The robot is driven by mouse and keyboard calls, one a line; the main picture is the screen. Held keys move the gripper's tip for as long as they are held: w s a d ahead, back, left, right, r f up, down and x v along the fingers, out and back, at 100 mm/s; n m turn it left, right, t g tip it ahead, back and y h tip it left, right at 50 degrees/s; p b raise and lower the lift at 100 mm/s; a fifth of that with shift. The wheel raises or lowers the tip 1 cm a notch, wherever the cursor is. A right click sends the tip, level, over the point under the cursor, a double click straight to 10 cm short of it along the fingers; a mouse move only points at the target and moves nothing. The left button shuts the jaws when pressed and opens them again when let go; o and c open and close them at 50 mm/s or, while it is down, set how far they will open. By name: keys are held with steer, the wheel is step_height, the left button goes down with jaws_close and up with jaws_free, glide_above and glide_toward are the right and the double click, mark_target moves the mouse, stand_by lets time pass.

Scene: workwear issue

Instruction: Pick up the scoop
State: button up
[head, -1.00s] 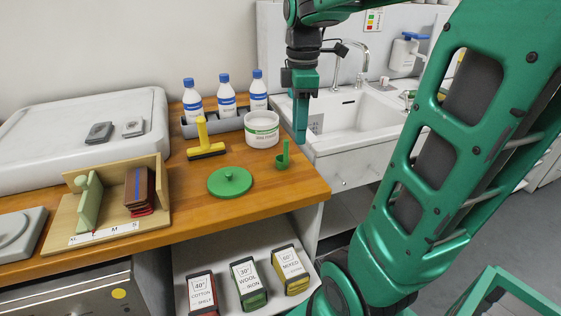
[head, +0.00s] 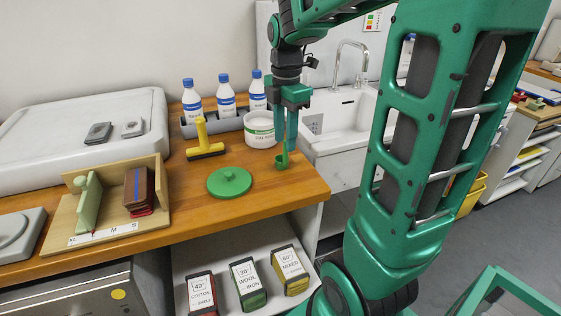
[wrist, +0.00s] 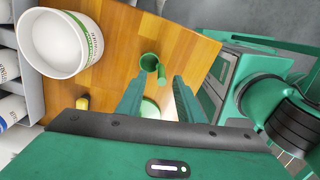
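The scoop is a small green cup (head: 281,161) with an upright handle, standing near the right front edge of the wooden counter. It also shows in the wrist view as a round green cup (wrist: 149,61) with its handle beside it. My gripper (head: 286,147) is open and points down just above the scoop, its two fingers apart. In the wrist view my gripper (wrist: 157,84) has the scoop just beyond its fingertips, roughly between them. In the head view the fingers hide much of the handle. I cannot tell whether either finger touches it.
A white tub (head: 259,129) stands close behind my gripper. A green round lid (head: 229,182) lies to the left, and a yellow-handled squeegee (head: 204,139) is farther back. Bottles (head: 227,97) stand in a grey tray behind. The counter edge and sink (head: 345,125) are to the right.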

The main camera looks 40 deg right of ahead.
mark_target(286, 160)
step_height(286, 160, down, 4)
steer(key=shift+d+f, duration=0.1)
steer(key=shift+d, duration=0.05)
jaws_close()
stand_by(0.3)
